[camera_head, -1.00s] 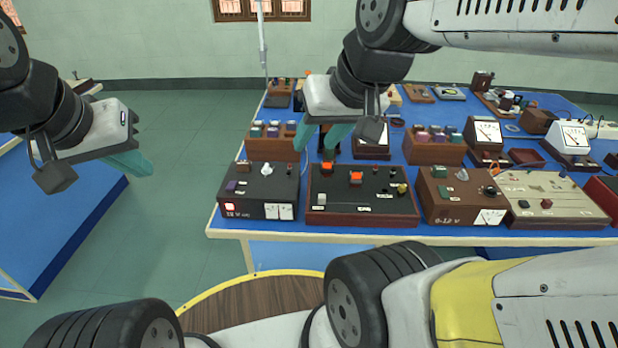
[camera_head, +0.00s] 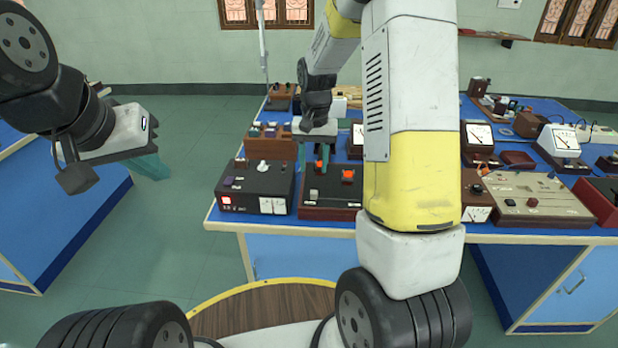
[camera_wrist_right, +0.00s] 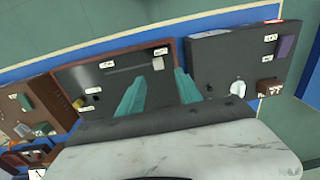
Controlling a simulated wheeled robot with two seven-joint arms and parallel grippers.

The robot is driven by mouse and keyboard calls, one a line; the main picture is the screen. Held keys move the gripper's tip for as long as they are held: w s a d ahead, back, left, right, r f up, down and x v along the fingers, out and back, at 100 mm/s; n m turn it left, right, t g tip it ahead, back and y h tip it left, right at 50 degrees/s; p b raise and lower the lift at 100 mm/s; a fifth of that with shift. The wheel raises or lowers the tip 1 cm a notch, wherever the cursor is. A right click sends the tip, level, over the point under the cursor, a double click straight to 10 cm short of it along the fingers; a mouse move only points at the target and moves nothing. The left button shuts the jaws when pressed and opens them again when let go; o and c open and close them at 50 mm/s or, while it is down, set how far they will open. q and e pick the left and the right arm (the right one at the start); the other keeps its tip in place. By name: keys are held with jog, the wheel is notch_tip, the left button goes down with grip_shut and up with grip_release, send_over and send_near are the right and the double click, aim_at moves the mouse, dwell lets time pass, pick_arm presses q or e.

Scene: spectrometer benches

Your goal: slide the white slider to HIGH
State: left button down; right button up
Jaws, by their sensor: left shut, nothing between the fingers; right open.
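The white slider (camera_head: 314,195) sits at the left front of a dark panel in a brown case (camera_head: 333,213). In the right wrist view the slider (camera_wrist_right: 158,63) stands at the right end of a thin slot (camera_wrist_right: 125,70), with a small label near each end; the lettering is too small to read. My right gripper (camera_head: 314,165) is open and empty over the panel, pointing down. In the right wrist view its two teal fingers (camera_wrist_right: 158,85) appear apart, with the slider beyond the tips, not touched. My left gripper (camera_head: 150,168) is shut and empty over the floor at left.
A black meter box (camera_head: 254,188) stands close left of the panel. Orange knobs (camera_head: 348,175) rise from the panel's rear. My right arm hides the panel's right part and the box beyond. A beige box (camera_head: 530,198) stands further right. More instruments stand behind.

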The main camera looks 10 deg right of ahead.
aim_at(314, 191)
jog(key=shift+w+d+f, duration=0.15)
jog(key=shift+w+f, duration=0.05)
jog(key=shift+f, duration=0.85)
notch_tip(314, 191, down, 8)
jog(key=shift+r, duration=0.25)
grip_shut()
dwell(0.6)
